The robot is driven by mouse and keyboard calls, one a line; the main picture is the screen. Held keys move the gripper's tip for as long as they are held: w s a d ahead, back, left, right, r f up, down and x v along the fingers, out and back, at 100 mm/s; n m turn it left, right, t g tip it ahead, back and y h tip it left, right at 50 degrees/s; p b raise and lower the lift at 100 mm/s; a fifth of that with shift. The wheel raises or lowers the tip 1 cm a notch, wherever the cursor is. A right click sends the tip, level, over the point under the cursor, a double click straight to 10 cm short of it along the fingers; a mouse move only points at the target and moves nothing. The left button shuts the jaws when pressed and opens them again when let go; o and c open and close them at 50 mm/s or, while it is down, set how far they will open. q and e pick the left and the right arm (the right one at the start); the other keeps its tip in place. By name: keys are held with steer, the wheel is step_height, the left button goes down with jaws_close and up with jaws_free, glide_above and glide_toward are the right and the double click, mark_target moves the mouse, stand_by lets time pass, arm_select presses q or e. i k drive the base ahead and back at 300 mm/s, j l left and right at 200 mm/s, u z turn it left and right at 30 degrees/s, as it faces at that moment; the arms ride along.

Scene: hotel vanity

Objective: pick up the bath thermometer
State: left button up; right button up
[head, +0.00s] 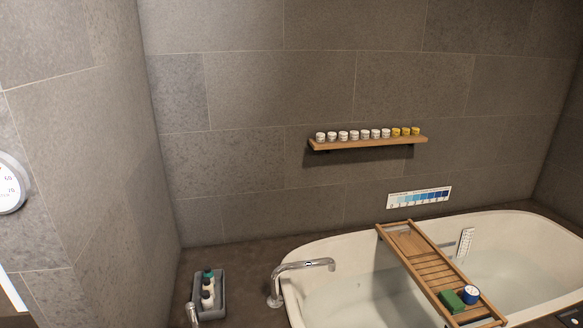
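A small white upright piece with rows of dark marks (465,242) stands at the far inner side of the bathtub, just beyond the wooden tray. It may be the bath thermometer, but it is too small to read. A round white dial with numbers (10,183) is cut off at the left edge, on the left wall. A white strip with a blue colour scale (419,197) is on the back wall above the tub. Neither of my grippers is in view.
A slatted wooden tray (423,262) spans the water-filled white tub (340,258), carrying a green block (451,301) and a blue-and-white round item (471,294). A chrome spout (305,265) rises at the rim. A grey caddy (221,289) holds bottles. A wall shelf (365,143) holds several jars.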

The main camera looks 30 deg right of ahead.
mark_target(470, 294)
steer(key=z, duration=2.15)
steer(key=i+l, duration=0.55)
steer(key=i, duration=0.1)
